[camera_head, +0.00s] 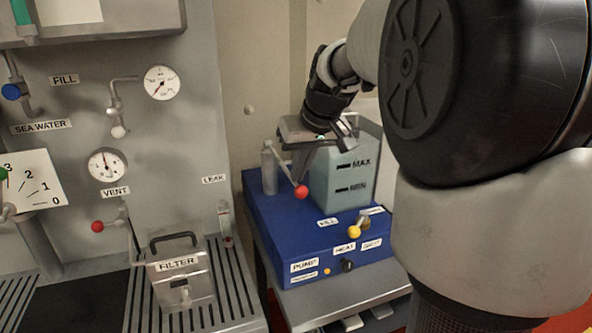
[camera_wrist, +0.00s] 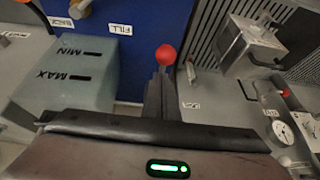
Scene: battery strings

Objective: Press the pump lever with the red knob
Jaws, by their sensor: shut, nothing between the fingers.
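The pump lever's red knob (camera_head: 301,191) sits at the end of a thin grey rod that slopes down from a grey cylinder (camera_head: 269,170) on the blue pump box (camera_head: 262,215). My gripper (camera_head: 298,176) is shut and empty, pointing down, with its fingertips just above and beside the knob. In the wrist view the red knob (camera_wrist: 166,54) shows just beyond the tips of the closed fingers (camera_wrist: 160,82). I cannot tell whether they touch it. Most of the lever rod is hidden by the fingers in the wrist view.
A translucent tank (camera_head: 345,175) marked MAX and MIN stands close right of my gripper. A yellow knob (camera_head: 354,232) is at the box front. Another red knob (camera_head: 97,226) is under the VENT label. The FILTER box (camera_head: 180,272) stands left. My arm fills the right side.

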